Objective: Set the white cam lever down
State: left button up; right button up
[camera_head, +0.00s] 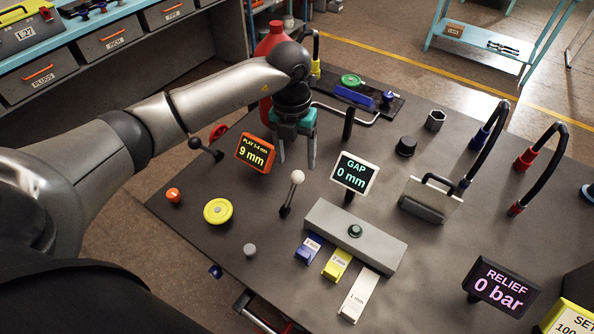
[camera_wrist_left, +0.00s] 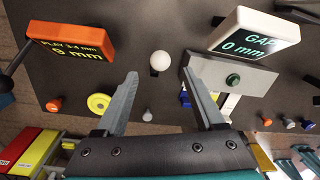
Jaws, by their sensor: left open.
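The white cam lever has a white ball knob (camera_head: 297,176) on a short dark arm that stands up at a slant from the table, left of the grey block (camera_head: 355,235). My left gripper (camera_head: 297,160) is open, fingers pointing down, beyond and above the knob in the head view. In the left wrist view, the knob (camera_wrist_left: 160,61) shows between the two spread fingertips (camera_wrist_left: 160,72), apart from both. The lever's arm is hidden below the knob there. My right gripper is not in view.
The "PLAY" display (camera_head: 254,153) reads 9 mm and the "GAP" display (camera_head: 354,173) reads 0 mm, either side of the lever. A black-knobbed lever (camera_head: 205,149), yellow disc (camera_head: 218,211), orange button (camera_head: 173,195) and gauge blocks (camera_head: 337,265) stand nearby. Black hoses arch at right.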

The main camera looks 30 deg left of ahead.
aim_at(297, 173)
pick_arm(q)
notch_tip(297, 173, down, 6)
jog(key=shift+d+r, duration=0.1)
jog(key=shift+c, duration=0.4)
grip_shut()
dwell(0.3)
dwell(0.8)
